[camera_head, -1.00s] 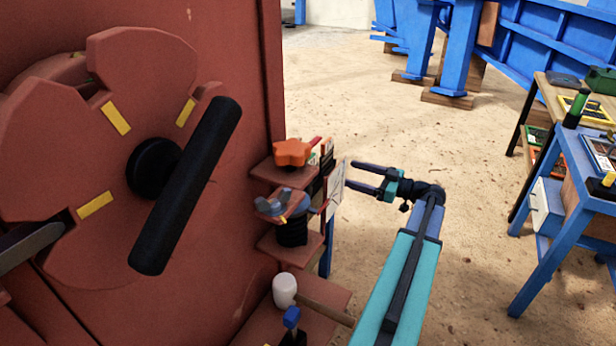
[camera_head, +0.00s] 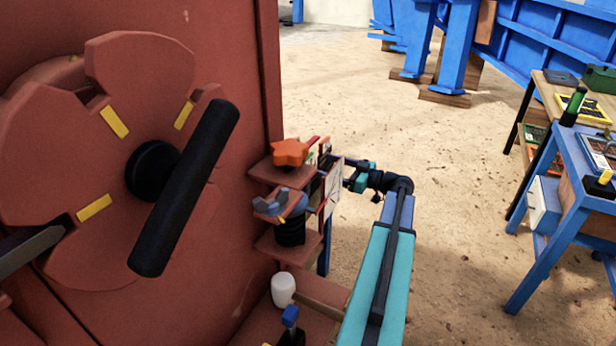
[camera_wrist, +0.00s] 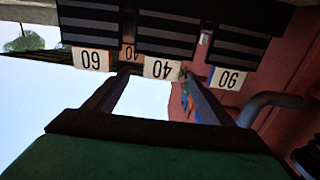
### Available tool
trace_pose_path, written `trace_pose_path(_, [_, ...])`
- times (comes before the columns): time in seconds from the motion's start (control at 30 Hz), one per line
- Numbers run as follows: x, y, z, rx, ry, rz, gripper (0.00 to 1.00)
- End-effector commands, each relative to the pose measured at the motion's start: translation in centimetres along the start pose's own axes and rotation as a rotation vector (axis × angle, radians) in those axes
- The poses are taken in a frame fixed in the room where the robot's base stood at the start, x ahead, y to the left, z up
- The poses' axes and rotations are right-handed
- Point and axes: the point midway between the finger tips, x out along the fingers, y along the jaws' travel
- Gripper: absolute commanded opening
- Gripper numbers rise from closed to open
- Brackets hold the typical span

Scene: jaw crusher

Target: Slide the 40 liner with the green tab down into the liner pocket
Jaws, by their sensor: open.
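In the wrist view, a dark ribbed liner (camera_wrist: 165,38) has a white label reading 40, upside down. My gripper (camera_wrist: 155,77) is open, with one finger on each side of that label; I cannot tell whether they touch the liner. I cannot make out a green tab on the liner. In the head view my gripper (camera_head: 364,168) is at the right of the red machine's side shelves, its fingertips partly hidden by a white plate (camera_head: 332,188). The liner pocket cannot be told clearly.
Ribbed liners with 60-like (camera_wrist: 92,59) and 90-like (camera_wrist: 228,79) labels flank the 40 closely. A blue table (camera_head: 590,160) stands right; the floor between is clear.

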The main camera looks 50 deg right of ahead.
Motion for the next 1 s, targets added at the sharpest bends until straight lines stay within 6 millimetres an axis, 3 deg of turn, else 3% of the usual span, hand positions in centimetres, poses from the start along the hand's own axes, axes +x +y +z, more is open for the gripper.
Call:
trace_pose_path(0.43, [0.5, -0.1, 0.0, 0.000, 0.000, 0.000, 0.77])
trace_pose_path(0.8, [4.4, -0.3, 0.2, 0.000, -0.001, -0.002, 0.77])
trace_pose_path(1.0, [5.3, -0.3, 0.2, 0.000, -0.001, 0.000, 0.77])
